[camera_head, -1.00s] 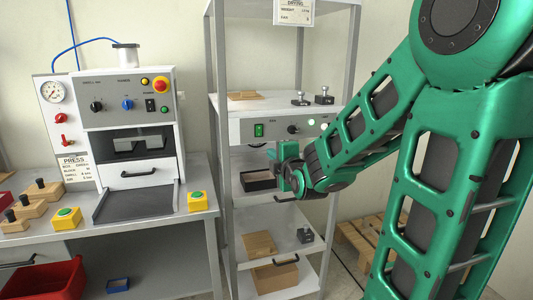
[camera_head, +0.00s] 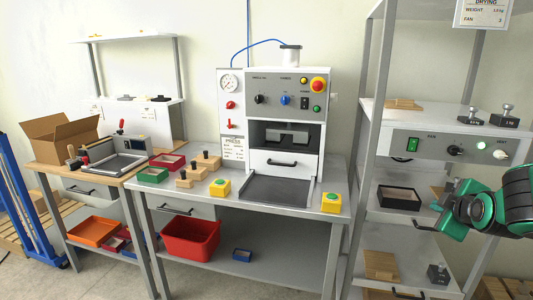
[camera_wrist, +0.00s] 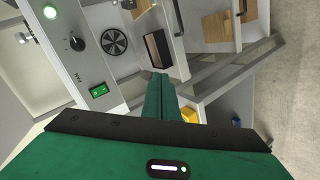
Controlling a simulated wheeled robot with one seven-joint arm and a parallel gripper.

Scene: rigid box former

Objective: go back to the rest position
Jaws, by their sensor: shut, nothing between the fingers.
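My gripper (camera_head: 442,212) is at the right of the head view, in front of the drying rack (camera_head: 371,115). It is green, with its two fingers together and nothing between them. In the wrist view the closed fingers (camera_wrist: 160,92) point toward the rack's shelves. A dark open-topped box (camera_head: 398,198) stands on the rack's middle shelf, left of my gripper. It also shows in the wrist view (camera_wrist: 158,50), beyond the fingertips. I cannot tell the exact gap between my gripper and the rack.
A red bin (camera_head: 190,238) is on the shelf below. An open carton (camera_head: 62,135) and a blue frame (camera_head: 22,200) are at the left. Floor in front is clear.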

